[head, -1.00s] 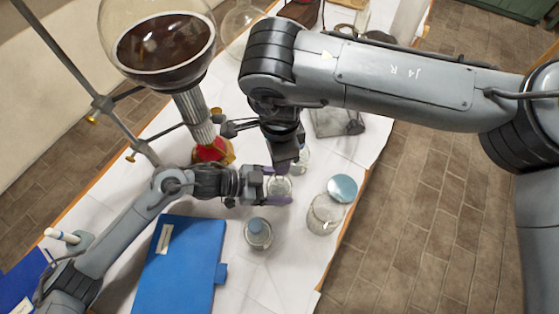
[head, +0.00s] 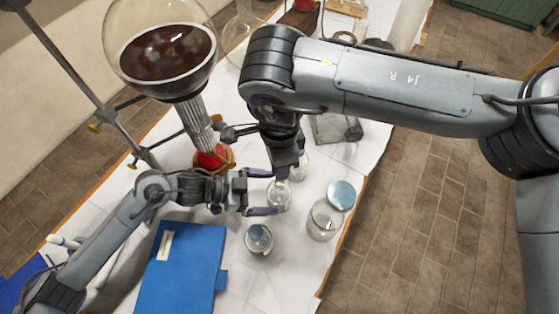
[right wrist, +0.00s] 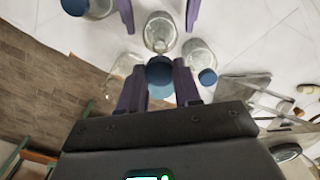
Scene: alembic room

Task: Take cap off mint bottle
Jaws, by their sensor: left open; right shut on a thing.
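A clear bottle (head: 279,195) stands upright on the white-covered table. It also shows in the right wrist view (right wrist: 160,30); I cannot read a label on it. My left gripper (head: 277,193) is open, with one finger on either side of this bottle. My right gripper (head: 284,170) is above the bottle and points down. In the right wrist view its purple fingers (right wrist: 160,78) are shut on a blue cap (right wrist: 159,70). The cap looks held above the bottle's open-looking mouth, though the exact gap is hard to tell. In the head view my right gripper hides the cap.
A blue folder (head: 180,270) lies front left. A large flask (head: 165,50) stands behind left.

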